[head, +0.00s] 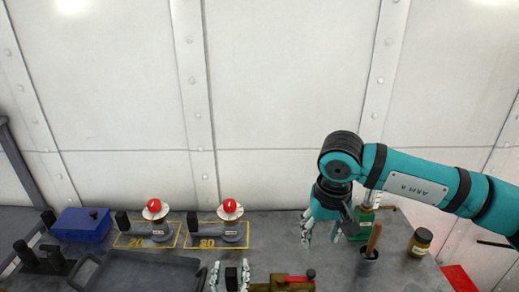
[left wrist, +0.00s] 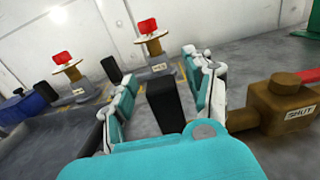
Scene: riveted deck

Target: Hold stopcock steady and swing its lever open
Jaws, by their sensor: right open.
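The stopcock has a brass body (head: 262,287) at the bottom of the head view with a red lever (head: 297,279). The left wrist view shows its brass body (left wrist: 282,103) at the right, with a SHUT label and part of the red lever (left wrist: 309,75). My left gripper (head: 230,268) is low in the head view, at the stopcock's left end. Its fingers stand on either side of an upright black block (left wrist: 165,106), with visible gaps. My right gripper (head: 321,229) is open and empty, pointing down above the deck, beyond the stopcock and to its right.
A green bottle (head: 366,222), a wooden-handled tool (head: 374,238) in a cup and a brown jar (head: 420,241) stand close by my right gripper. Two red-knobbed fixtures (head: 156,210) (head: 230,209), a blue box (head: 82,224) and a dark tray (head: 140,272) are left.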

